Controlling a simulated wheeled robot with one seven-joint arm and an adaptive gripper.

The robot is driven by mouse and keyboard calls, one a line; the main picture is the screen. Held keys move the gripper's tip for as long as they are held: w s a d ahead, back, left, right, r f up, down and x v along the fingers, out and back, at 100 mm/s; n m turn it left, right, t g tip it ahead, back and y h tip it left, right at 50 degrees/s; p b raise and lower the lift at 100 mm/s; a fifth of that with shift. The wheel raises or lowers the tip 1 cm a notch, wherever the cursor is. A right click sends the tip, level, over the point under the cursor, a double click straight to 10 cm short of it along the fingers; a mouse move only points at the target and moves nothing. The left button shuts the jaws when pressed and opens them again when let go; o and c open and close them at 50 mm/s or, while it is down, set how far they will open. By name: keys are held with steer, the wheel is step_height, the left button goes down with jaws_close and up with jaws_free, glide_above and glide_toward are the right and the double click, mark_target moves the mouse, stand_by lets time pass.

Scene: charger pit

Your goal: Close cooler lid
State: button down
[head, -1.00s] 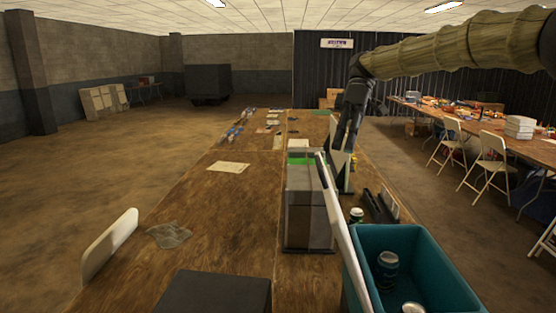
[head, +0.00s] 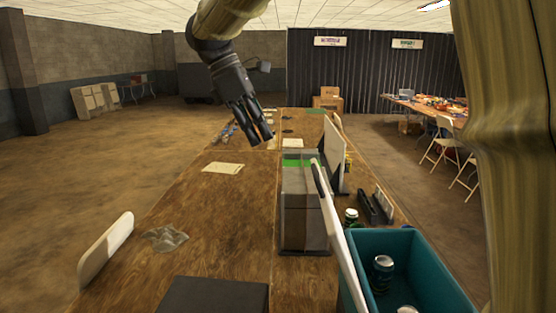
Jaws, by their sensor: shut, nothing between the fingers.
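The teal cooler (head: 425,244) stands at the lower right on the wooden table, with cans (head: 383,272) inside. Its white lid (head: 341,238) is open, standing up steeply along the cooler's left side, seen nearly edge-on. My gripper (head: 262,136) is shut and empty. It hangs in the air above the far part of the table, left of and well beyond the lid, touching neither lid nor cooler.
A grey box with a green top (head: 303,205) stands left of the lid. A tilted white panel (head: 333,156), a green can (head: 351,217) and dark items (head: 375,205) are beyond the cooler. The table's left side is mostly clear, with a crumpled cloth (head: 165,239).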

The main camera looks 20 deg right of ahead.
steer(key=s+d+f+p, duration=0.3)
steer(key=d+f+p, duration=0.1)
steer(key=d+f, duration=0.3)
steer(key=shift+s+d+f, duration=0.15)
steer(key=shift+s+f, duration=0.05)
steer(key=shift+f, duration=0.4)
